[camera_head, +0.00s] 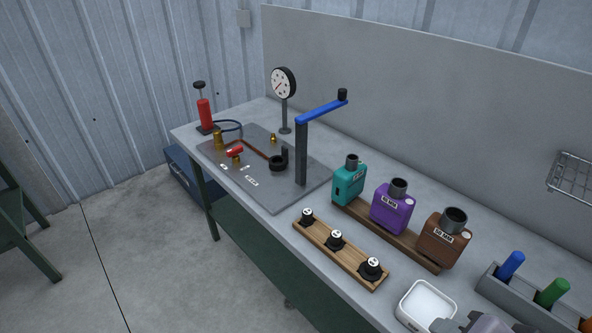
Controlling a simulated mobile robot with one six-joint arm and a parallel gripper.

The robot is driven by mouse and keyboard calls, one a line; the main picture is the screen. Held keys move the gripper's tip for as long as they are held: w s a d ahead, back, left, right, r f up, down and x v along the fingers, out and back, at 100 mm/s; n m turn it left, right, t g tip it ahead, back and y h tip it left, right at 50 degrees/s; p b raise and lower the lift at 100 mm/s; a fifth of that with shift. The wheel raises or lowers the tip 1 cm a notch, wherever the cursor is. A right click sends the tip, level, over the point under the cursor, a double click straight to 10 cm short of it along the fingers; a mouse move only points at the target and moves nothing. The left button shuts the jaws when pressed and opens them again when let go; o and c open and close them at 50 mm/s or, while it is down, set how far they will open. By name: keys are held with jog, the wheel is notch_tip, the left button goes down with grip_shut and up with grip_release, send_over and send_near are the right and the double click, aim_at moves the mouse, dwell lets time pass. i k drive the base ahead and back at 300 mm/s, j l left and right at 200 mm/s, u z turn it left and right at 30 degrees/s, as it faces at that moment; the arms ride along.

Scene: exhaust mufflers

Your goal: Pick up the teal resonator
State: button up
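The teal resonator (348,185) stands upright at the left end of a low wooden strip (397,236) on the grey workbench. It is a boxy canister with a dark round neck on top and a pale label on its front. A purple canister (391,211) stands just right of it, and a brown one (443,241) beyond that. Nothing is touching the teal one from above. A grey rounded part, apparently of my arm, enters at the bottom edge, well to the right of the teal resonator. My gripper's fingers are not visible.
A dark post with a blue lever arm (321,110) rises just left of the teal resonator. A wooden rack (320,240) with several black knobs lies in front. A white tray (402,312) and a grey holder (513,293) are at right. A grey panel stands behind.

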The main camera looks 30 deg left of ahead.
aim_at(349, 180)
jog(key=u, duration=0.8)
jog(key=i+j+z, duration=0.65)
jog(key=j, duration=0.2)
jog(key=i+j+z, duration=0.2)
jog(key=j+z, duration=0.2)
jog(key=j, duration=0.25)
jog(key=i+j+z, duration=0.25)
jog(key=j, duration=0.15)
jog(key=j+z, duration=0.2)
jog(key=j, duration=0.2)
jog(key=k, duration=0.05)
